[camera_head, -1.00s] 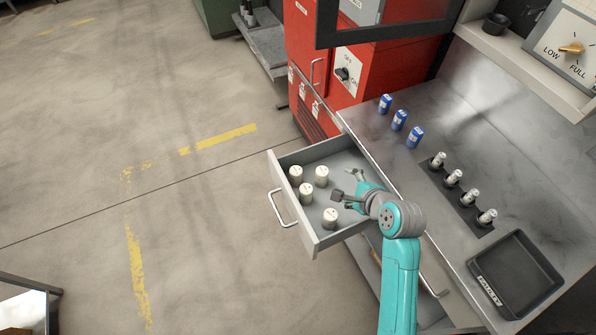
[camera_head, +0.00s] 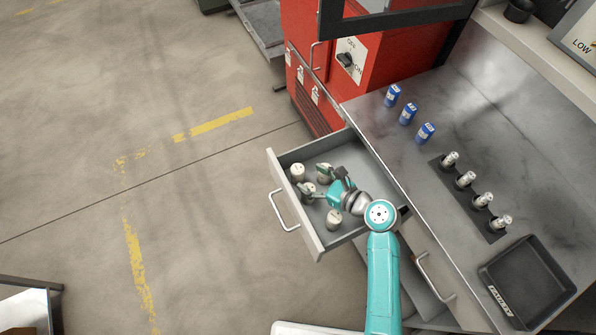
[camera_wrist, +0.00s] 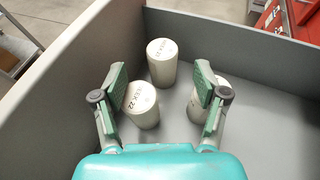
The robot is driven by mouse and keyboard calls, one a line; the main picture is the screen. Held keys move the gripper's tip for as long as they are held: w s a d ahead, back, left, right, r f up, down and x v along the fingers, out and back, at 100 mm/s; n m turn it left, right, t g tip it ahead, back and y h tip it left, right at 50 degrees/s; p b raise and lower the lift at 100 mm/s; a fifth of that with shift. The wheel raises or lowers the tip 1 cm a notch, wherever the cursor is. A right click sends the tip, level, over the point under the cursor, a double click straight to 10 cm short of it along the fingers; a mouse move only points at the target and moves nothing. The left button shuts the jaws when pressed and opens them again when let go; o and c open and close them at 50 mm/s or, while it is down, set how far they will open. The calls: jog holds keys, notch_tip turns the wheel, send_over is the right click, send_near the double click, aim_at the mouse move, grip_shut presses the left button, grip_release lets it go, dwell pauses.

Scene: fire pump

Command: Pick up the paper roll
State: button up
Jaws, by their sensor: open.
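Several white paper rolls stand upright in the open drawer. In the wrist view, a roll marked 22 (camera_wrist: 142,106) is close beside the inner side of the left finger. Another roll (camera_wrist: 162,64) stands farther off, between and beyond the fingertips. A third roll (camera_wrist: 196,106) is partly hidden behind the right finger. My gripper (camera_wrist: 160,82) is open and empty, with its fingers spread. In the head view, my gripper (camera_head: 313,180) is over the drawer among the rolls. A separate roll (camera_head: 334,218) stands nearer the drawer's front right part.
The drawer (camera_head: 303,234) has raised walls around the rolls. The counter (camera_head: 400,165) holds blue cans (camera_head: 408,113), a holder with several small canisters (camera_head: 465,179) and a black tray (camera_head: 525,285). A red cabinet (camera_head: 310,80) stands behind the drawer.

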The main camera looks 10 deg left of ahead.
aim_at(299, 171)
jog(key=shift+x, duration=2.75)
jog(key=shift+w+d, duration=0.1)
jog(key=c, duration=1.3)
